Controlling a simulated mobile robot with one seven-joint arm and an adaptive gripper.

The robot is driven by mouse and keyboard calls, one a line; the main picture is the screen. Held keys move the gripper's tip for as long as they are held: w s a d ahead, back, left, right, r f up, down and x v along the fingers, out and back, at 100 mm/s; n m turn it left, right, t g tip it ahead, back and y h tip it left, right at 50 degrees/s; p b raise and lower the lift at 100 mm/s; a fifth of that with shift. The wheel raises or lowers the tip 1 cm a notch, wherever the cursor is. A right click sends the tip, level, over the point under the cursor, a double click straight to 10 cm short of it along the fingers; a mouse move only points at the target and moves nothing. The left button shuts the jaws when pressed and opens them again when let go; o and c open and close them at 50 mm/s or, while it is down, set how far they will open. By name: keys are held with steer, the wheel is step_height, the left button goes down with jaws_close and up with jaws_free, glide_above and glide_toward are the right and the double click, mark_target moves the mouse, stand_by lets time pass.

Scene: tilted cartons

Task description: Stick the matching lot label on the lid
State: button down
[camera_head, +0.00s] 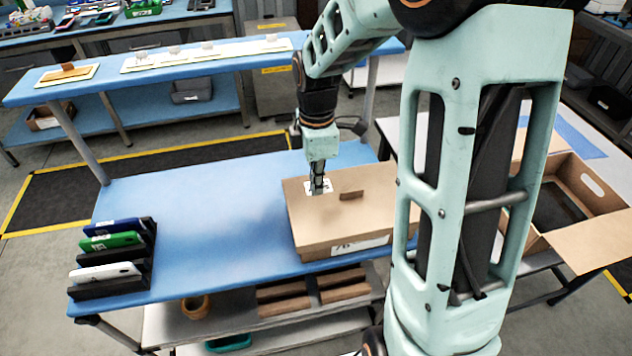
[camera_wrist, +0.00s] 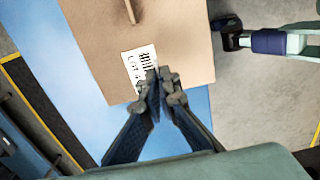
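A brown carton (camera_head: 305,238) with a closed lid lies on the blue table; it also fills the upper wrist view (camera_wrist: 95,55). A raised brown tab (camera_head: 352,195) stands on the lid. A white lot label (camera_head: 326,186) is at the lid's left part, at my fingertips. In the wrist view, the label (camera_wrist: 134,66) shows a barcode and the word LOT; the fingers hide the rest. My gripper (camera_head: 318,188) points down with its fingers (camera_wrist: 159,80) together at the label. Whether the label touches the lid is unclear. A printed white label (camera_head: 360,245) is on the carton's front.
A black rack (camera_head: 112,278) with blue, green and white devices stands at the table's left. A back bench holds a white strip (camera_head: 215,52) with several pale pieces. An open carton (camera_head: 575,200) stands right. The blue table's middle (camera_head: 215,220) is clear.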

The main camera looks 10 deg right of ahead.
steer(key=shift+f+b, duration=2.4)
steer(key=shift+f, duration=0.6)
steer(key=shift+f, duration=0.2)
steer(key=c, duration=2.1)
jaws_free()
step_height(320, 180, up, 12)
steer(key=shift+r, duration=0.1)
step_height(320, 180, up, 6)
steer(key=p, duration=0.5)
glide_above(317, 210)
steer(key=shift+s, duration=0.1)
